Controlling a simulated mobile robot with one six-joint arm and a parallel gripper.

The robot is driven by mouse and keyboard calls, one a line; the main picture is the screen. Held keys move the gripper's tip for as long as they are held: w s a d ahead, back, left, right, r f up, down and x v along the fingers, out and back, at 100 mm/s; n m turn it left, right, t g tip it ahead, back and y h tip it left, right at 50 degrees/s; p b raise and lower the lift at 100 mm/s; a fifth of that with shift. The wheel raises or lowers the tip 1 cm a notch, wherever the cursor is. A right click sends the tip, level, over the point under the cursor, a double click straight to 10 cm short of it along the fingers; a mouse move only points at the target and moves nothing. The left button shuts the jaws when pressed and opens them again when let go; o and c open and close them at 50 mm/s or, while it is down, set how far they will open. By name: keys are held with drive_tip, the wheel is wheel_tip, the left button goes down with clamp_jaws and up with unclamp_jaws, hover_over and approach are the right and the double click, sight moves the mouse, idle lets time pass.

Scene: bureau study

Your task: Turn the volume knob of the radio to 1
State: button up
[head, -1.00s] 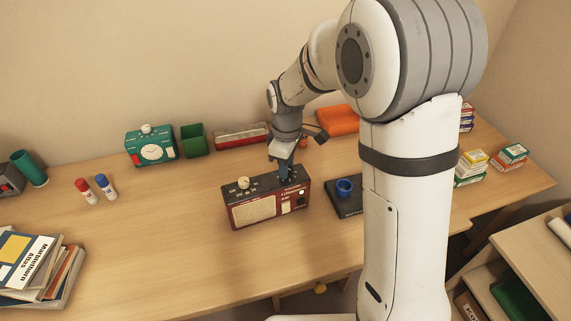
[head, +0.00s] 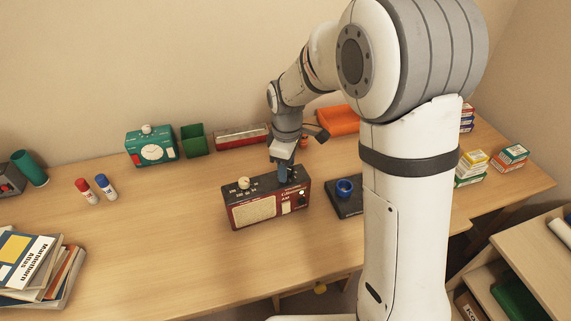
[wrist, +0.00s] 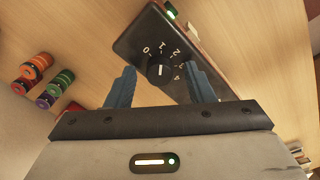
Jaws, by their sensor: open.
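The red and black radio (head: 255,212) stands upright on the desk, with a cream knob (head: 244,183) on the left of its top. In the wrist view, the black volume knob (wrist: 160,71) sits on the radio's dark top (wrist: 137,42), with white numerals from 0 to 4 around it. A short white mark shows on the knob; it looks roughly in line with the 1, but I cannot tell exactly. My gripper (wrist: 159,70) is open, one blue finger on each side of the knob, with gaps visible. In the head view my gripper (head: 283,178) is low over the radio's right half.
A black pad (head: 347,207) with a blue ring-shaped thing (head: 344,187) is close to the radio's right. Desk in front of the radio is clear.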

wheel_tip(320, 180, up, 8)
drive_tip(key=shift+f, duration=0.1)
idle(0.4)
idle(0.5)
drive_tip(key=s+d+r+m+t, duration=0.1)
drive_tip(key=s+d+r+m, duration=0.1)
drive_tip(key=s+d+m, duration=0.5)
drive_tip(key=s+d+r+m+t, duration=0.1)
drive_tip(key=s+d+m, duration=0.6)
drive_tip(key=s, duration=0.6)
drive_tip(key=shift+d+r+t+p, duration=0.15)
drive_tip(key=shift+r+t+p, duration=0.2)
drive_tip(key=shift+p, duration=0.1)
